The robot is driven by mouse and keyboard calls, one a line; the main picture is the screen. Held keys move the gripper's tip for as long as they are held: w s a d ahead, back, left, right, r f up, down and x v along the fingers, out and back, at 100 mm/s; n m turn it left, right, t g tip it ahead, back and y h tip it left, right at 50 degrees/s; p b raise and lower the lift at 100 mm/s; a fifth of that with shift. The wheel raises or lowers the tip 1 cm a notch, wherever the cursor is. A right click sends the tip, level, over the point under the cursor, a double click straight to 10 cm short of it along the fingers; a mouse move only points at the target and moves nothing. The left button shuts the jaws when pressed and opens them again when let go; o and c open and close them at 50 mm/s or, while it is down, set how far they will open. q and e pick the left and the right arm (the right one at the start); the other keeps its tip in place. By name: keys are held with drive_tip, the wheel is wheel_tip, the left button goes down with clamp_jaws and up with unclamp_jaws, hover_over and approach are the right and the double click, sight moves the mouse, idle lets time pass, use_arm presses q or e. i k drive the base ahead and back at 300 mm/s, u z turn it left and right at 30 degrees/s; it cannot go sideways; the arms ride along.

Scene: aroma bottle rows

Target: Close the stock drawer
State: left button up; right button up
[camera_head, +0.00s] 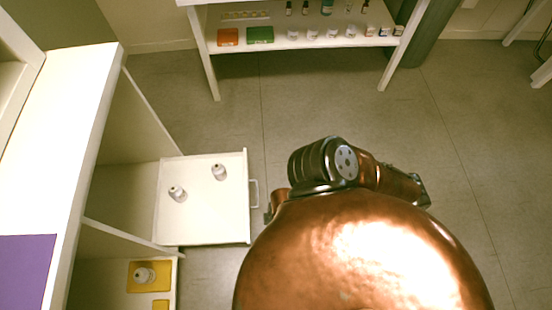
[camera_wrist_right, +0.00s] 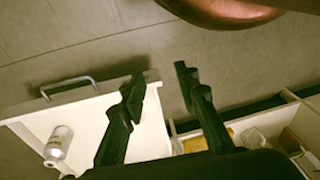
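The stock drawer (camera_head: 205,225) is pulled out of the white cabinet at the left in the head view. Two small white bottles, one nearer (camera_head: 177,193) and one farther (camera_head: 219,172), stand in it. Its handle (camera_head: 254,193) is on the right-hand front face. In the wrist view the drawer front (camera_wrist_right: 80,96), the handle (camera_wrist_right: 68,86) and one bottle (camera_wrist_right: 58,143) show left of my right gripper (camera_wrist_right: 160,78). That gripper is open and empty, its fingers apart near the drawer's front corner, not on the handle. In the head view my copper arm mostly hides it. My left gripper is not in view.
A purple mat (camera_head: 27,270) lies on the cabinet top. A shelf (camera_head: 275,45) with several bottles stands at the back. The floor between is clear.

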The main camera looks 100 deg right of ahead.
sight(214, 212)
drive_tip(key=z, duration=1.15)
drive_tip(key=k, duration=1.55)
drive_tip(key=z, duration=1.85)
drive_tip(key=i, duration=0.8)
drive_tip(key=u, duration=2.85)
